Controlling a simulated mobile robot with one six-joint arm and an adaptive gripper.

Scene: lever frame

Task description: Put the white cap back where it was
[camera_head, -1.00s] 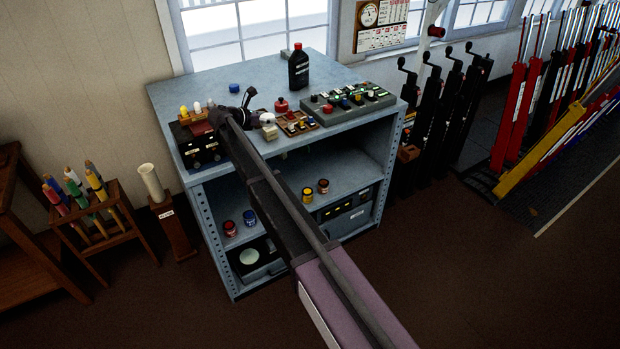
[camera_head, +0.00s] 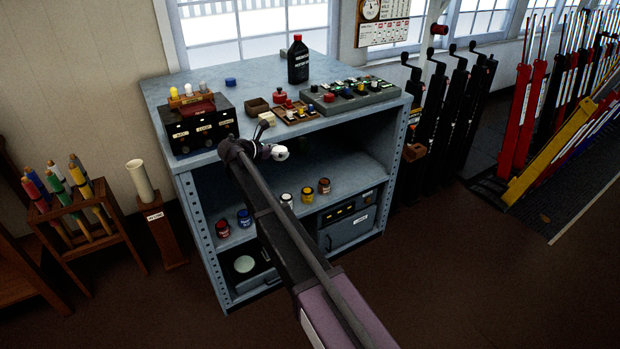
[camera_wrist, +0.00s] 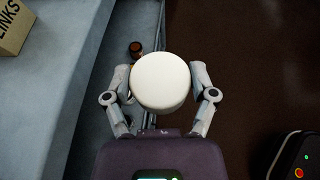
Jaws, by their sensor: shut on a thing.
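My gripper (camera_wrist: 160,92) is shut on the white cap (camera_wrist: 160,81), a round, thick, smooth disc with a finger on each side. In the head view the cap (camera_head: 281,153) is small and pale at the end of my arm, in front of the cabinet's open upper bay. Below it on the middle shelf (camera_head: 265,222) stands a white jar (camera_head: 287,200), partly behind my arm; I cannot tell whether its top is open. Beside it are a yellow jar (camera_head: 307,195) and a brown jar (camera_head: 324,186).
A red jar (camera_head: 222,229) and a blue jar (camera_head: 244,218) stand left on that shelf. The cabinet top holds a black drawer box (camera_head: 198,130), a blue cap (camera_head: 230,82), a dark bottle (camera_head: 298,62) and a button panel (camera_head: 350,95). The floor in front is clear.

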